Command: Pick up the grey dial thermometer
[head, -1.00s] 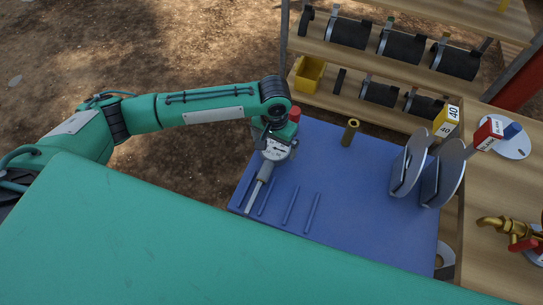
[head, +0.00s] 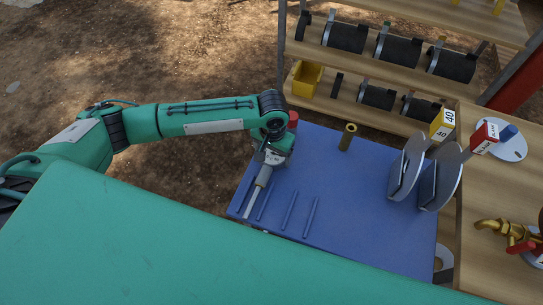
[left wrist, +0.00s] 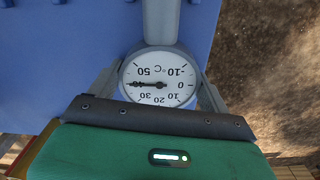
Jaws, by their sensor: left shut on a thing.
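The grey dial thermometer (head: 263,177) lies on the blue board (head: 340,205), its stem pointing toward the lower left in the head view. Its round white dial (left wrist: 158,72) faces the left wrist camera, with °C numbers upside down and a black needle. My left gripper (head: 272,155) is at the dial end, shut on the thermometer. In the left wrist view, one finger of my left gripper (left wrist: 158,88) is on each side of the dial. In the head view the gripper hides part of the dial. I cannot tell whether the thermometer is clear of the board. My right gripper is not in view.
Several thin blue bars (head: 289,210) are on the board beside the stem. A brass cylinder (head: 347,137) stands at its back, and a red object (head: 293,120) is beside my wrist. Two grey discs (head: 406,167) stand at right. A shelf (head: 385,60) holds black cylinders and a yellow bin (head: 307,78).

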